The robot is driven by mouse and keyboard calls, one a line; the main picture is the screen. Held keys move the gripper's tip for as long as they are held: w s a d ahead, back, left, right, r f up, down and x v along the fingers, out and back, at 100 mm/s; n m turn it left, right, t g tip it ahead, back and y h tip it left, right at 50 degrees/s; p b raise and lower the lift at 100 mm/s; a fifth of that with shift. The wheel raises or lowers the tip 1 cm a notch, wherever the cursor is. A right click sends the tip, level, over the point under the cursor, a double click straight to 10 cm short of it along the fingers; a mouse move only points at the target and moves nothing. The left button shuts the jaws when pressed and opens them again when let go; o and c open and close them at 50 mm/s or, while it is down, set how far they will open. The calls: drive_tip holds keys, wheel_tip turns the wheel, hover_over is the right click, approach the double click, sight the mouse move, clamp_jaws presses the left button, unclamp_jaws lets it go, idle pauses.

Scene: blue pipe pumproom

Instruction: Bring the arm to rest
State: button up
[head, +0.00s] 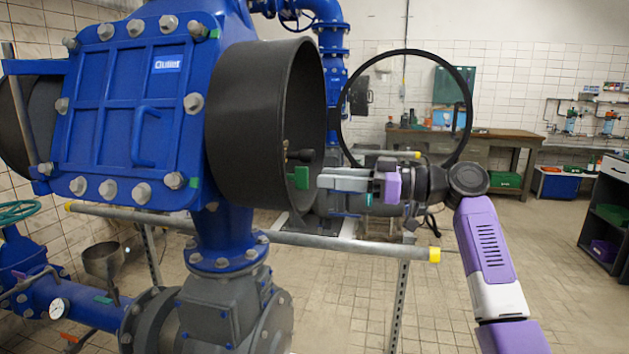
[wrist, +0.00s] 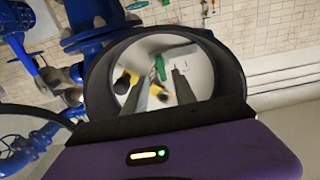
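My arm (head: 487,250) reaches up from the lower right and bends left at the wrist. My gripper (head: 320,181) points left at the open mouth of a wide black pipe (head: 262,125) on the blue outlet housing (head: 125,110). Its grey fingertips are close to a green piece (head: 299,177) inside the pipe mouth; I cannot tell whether they touch it. In the wrist view the two fingers of my gripper (wrist: 160,82) stand apart, with nothing visibly held. A green item (wrist: 160,67) shows beyond them.
A metal rail with yellow ends (head: 330,244) runs below my gripper. A large thin black hoop (head: 345,110) shows beside the wrist. A workbench (head: 500,138) and dark shelf (head: 607,210) stand farther back. The tiled floor (head: 545,260) at right is clear.

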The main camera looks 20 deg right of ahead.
drive_tip(key=shift+s+d, duration=0.45)
drive_tip(key=shift+d, duration=0.15)
